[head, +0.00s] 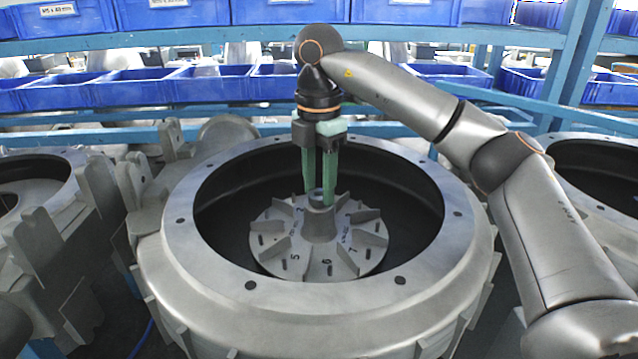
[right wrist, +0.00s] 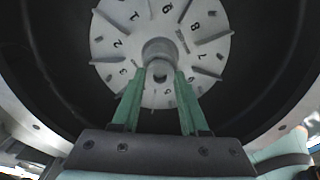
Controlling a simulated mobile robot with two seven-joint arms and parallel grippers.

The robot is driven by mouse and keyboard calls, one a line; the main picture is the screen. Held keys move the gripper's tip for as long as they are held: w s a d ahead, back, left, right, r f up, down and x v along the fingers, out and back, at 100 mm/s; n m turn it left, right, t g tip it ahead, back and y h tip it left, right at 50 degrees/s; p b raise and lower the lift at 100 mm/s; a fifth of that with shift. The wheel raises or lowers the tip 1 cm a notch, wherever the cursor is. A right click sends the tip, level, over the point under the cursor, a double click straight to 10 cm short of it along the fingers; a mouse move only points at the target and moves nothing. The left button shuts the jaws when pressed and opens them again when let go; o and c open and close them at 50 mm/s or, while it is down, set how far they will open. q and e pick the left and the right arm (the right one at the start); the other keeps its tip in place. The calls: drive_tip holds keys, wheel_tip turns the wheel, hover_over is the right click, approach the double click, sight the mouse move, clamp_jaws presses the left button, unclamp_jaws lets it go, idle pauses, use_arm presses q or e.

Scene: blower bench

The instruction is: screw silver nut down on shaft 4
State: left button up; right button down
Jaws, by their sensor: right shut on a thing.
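My right gripper (head: 320,200) reaches straight down into the blower housing, its two long green fingers at the top of the central hub (head: 321,224). It is shut on the silver nut (head: 317,194), a small grey ring that shows between the fingertips at the hub top. In the right wrist view the green fingers (right wrist: 160,82) come up to either side of the ring-shaped hub top (right wrist: 160,50). The shaft under the nut is hidden, and I cannot tell how far down the nut sits. My left gripper is not in view.
The finned, numbered impeller disc (head: 275,235) lies around the hub inside the round grey housing (head: 200,255). The housing's bolted rim surrounds my gripper. Other housings stand at left (head: 45,240) and right (head: 590,150). Blue bins (head: 125,90) line the racks behind.

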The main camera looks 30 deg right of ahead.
drive_tip(key=m, duration=0.9)
drive_tip(key=c, duration=0.7)
unclamp_jaws()
